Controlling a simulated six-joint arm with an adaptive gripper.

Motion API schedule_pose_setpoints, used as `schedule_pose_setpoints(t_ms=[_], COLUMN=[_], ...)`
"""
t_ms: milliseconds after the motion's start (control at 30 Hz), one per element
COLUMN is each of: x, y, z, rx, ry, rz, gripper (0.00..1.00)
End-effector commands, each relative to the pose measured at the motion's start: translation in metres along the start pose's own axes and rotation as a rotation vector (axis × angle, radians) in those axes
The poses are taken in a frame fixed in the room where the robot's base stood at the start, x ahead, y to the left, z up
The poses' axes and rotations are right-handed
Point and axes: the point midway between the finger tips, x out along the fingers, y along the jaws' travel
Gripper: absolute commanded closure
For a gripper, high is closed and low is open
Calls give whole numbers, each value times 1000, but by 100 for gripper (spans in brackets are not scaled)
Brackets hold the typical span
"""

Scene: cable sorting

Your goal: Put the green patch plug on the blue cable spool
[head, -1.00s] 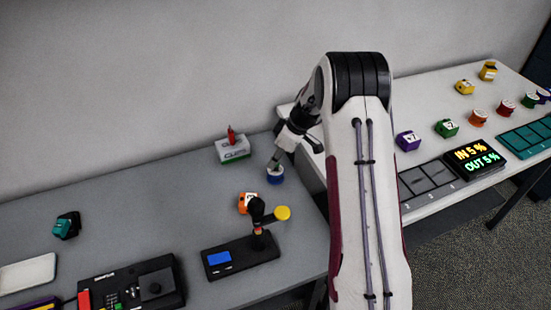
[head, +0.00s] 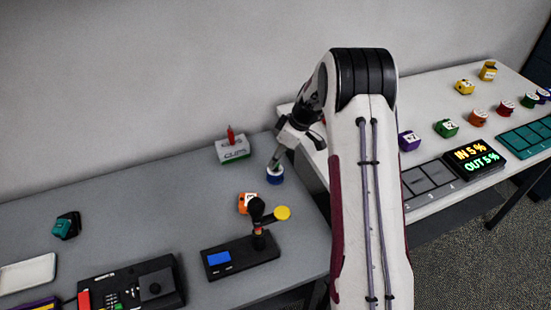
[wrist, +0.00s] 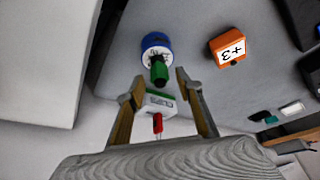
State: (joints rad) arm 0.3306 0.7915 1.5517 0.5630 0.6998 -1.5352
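The blue cable spool (head: 275,177) stands on the grey table, and it shows in the wrist view (wrist: 155,41) with a white top. The green patch plug (wrist: 159,73) appears upright on the spool's top, at its middle. In the head view the plug (head: 275,165) is small and partly hidden by my gripper. My gripper (wrist: 160,79) is open, with one finger on each side of the plug's upper end. Gaps show between both fingers and the plug. In the head view my gripper (head: 278,156) is just above the spool.
A white and green clips box (head: 233,149) with a red piece on it stands behind left of the spool. An orange +3 block (head: 246,203) and a black stand with a yellow disc (head: 283,213) are in front. A white table (head: 425,90) adjoins on the right.

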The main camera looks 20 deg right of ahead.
Motion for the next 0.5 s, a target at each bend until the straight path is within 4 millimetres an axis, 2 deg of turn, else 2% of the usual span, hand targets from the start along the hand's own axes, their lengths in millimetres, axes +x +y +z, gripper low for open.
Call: schedule_pose_setpoints(t_ms=[500], x=[-75], y=[1], z=[0], rx=[0], ry=[1], rz=[3], gripper=[64])
